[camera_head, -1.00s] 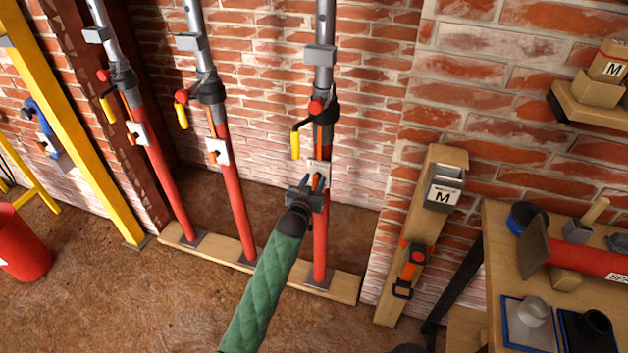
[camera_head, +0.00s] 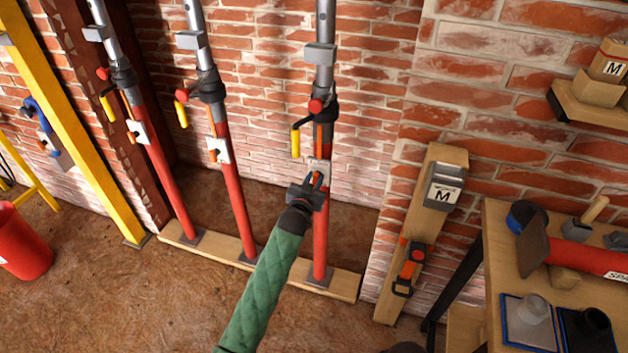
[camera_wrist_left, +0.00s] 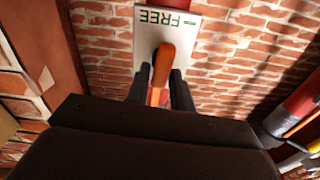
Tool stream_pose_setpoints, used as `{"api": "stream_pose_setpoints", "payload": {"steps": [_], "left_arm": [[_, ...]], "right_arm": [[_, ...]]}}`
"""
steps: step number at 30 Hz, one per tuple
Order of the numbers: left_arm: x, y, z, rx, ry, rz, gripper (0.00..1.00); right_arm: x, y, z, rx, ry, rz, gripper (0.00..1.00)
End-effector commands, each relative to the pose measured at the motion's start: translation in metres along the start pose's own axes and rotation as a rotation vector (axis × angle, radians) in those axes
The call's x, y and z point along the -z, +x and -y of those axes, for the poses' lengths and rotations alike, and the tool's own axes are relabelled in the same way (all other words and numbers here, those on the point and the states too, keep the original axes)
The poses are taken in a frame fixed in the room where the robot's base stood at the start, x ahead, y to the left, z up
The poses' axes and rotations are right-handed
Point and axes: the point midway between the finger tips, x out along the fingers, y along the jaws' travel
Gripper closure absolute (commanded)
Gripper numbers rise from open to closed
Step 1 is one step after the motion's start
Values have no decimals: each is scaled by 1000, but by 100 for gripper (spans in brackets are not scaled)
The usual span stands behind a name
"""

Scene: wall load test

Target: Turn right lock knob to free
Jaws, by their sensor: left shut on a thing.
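The right prop (camera_head: 320,235) is a red lower tube with a grey upper tube, standing on a wooden plank. A white plate (camera_head: 318,169) is fixed partway up it, with an orange lock knob largely hidden by my gripper. In the left wrist view the plate (camera_wrist_left: 180,38) shows the green word FREE upside down, and the orange knob (camera_wrist_left: 165,60) stands between the fingers. My left gripper (camera_head: 314,182) is at the plate, shut on the knob. Which mark the knob points to, I cannot tell.
Two similar props, the middle one (camera_head: 235,205) and the left one (camera_head: 166,185), stand to the left on the plank (camera_head: 345,285). A yellow-handled crank (camera_head: 295,143) sits just above the gripper. A workbench (camera_head: 495,260) stands at right.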

Motion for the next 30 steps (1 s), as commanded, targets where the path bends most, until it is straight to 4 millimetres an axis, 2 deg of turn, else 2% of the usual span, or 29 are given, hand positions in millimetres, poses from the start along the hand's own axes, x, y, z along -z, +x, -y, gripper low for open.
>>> {"api": "stream_pose_setpoints", "payload": {"steps": [12,30], "left_arm": [[0,0,-4,0,352,-1,100],[-4,0,-11,0,922,-3,100]], "right_arm": [[-2,18,-1,-2,0,9,64],[-1,13,-2,-3,-1,8,64]]}}
